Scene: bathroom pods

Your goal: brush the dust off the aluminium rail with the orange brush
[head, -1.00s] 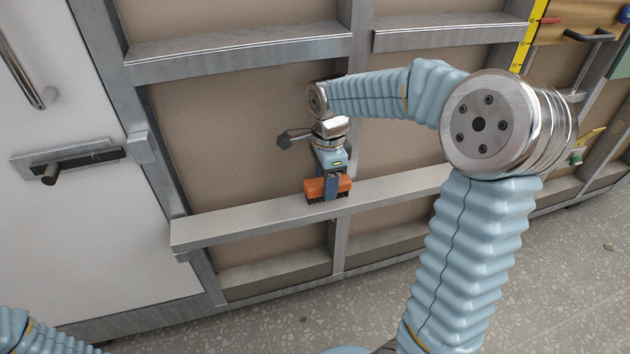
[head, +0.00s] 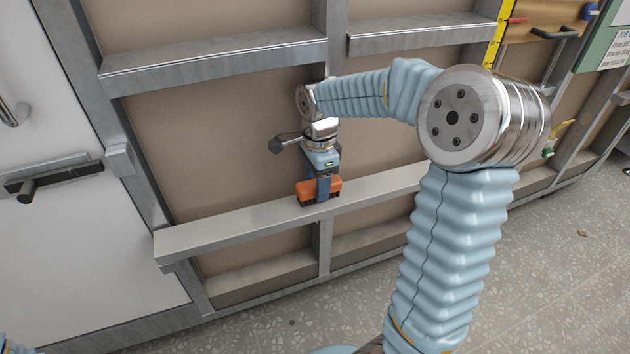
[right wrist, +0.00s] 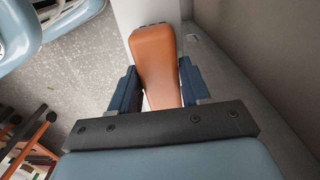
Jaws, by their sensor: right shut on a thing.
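The aluminium rail (head: 220,231) is a pale grey ledge running across the lower part of the framed wall. I cannot clearly make out dust on it. The orange brush (head: 305,193) has dark bristles facing down and sits on or just above the rail, right of its left end; contact is hard to tell. My right gripper (head: 322,186) is shut on the brush from above. In the right wrist view the orange brush body (right wrist: 154,58) lies between the two dark blue fingers of the right gripper (right wrist: 159,88). My left gripper is out of view.
A white door with a dark latch (head: 50,178) stands to the left. Metal uprights and an upper ledge (head: 215,60) frame the brown panels. A wooden board with a handle (head: 545,30) is at upper right.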

